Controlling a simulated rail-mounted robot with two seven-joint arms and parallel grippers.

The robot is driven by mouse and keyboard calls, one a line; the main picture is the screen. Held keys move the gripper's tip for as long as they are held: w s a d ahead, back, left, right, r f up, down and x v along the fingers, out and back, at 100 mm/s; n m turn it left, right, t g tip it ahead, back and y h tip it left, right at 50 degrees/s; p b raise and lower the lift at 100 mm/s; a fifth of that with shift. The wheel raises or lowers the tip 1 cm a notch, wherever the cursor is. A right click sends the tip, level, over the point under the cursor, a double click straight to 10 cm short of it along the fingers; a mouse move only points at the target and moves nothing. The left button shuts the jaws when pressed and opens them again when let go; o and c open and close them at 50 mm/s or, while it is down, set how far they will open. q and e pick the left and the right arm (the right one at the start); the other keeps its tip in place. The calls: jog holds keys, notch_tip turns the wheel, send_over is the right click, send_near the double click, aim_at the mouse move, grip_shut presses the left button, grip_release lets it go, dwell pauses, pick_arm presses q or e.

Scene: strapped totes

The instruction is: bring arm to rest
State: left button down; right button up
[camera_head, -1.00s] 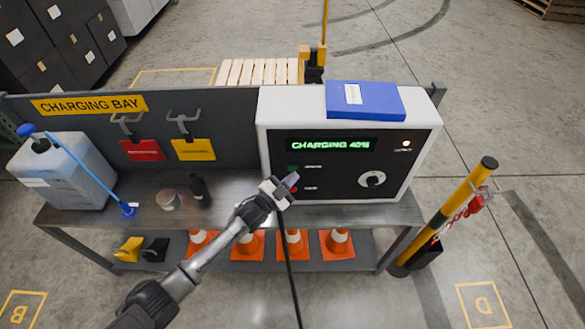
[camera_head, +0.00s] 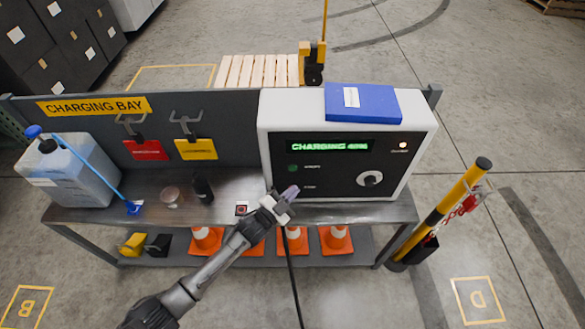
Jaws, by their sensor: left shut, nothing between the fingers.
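My left arm reaches in from the lower left. Its gripper (camera_head: 289,194) is shut and empty, in front of the lower left of the charger's black panel. The white charger (camera_head: 264,125) stands on the bench and its green display (camera_head: 330,146) reads "CHARGING", with the rest too blurred to read surely. A green button (camera_head: 293,168) and a grey dial (camera_head: 370,178) show on the panel. Part of the panel's lower left is hidden behind the gripper. My right gripper is not in view.
A metal bench (camera_head: 90,216) carries a white jug (camera_head: 75,170), a dark bottle (camera_head: 203,188) and a small square red-marked item (camera_head: 241,210). A black cable (camera_head: 291,270) hangs in front. Orange cones (camera_head: 335,238) stand below. A yellow-black post (camera_head: 440,212) stands at right.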

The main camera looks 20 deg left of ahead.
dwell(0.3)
pick_arm(q)
notch_tip(320, 180, down, 6)
jog(key=a+n+g+y, duration=0.2)
jog(key=n+g+y, duration=0.1)
jog(key=g+y, duration=0.1)
jog(key=s+a+r+n+g+y, duration=0.1)
jog(key=s+r+n+g+y, duration=0.15)
jog(key=s+r, duration=0.4)
jog(key=s+r+n+g+y, duration=0.1)
jog(key=s+r+n+g, duration=0.25)
jog(key=s, duration=0.65)
jog(key=s+f+n+g, duration=0.15)
jog(key=s+f, duration=0.25)
jog(key=s, duration=0.8)
jog(key=s+f+m+g, duration=0.1)
jog(key=s+f+g, duration=0.25)
jog(key=s, duration=0.75)
notch_tip(320, 180, up, 34)
jog(key=p, duration=3.3)
jog(key=shift+w+a+t+p, duration=0.25)
jog(key=shift+a+t+p, duration=0.05)
jog(key=shift+a+p, duration=0.15)
jog(key=shift+f+n, duration=0.15)
jog(key=shift+n, duration=0.1)
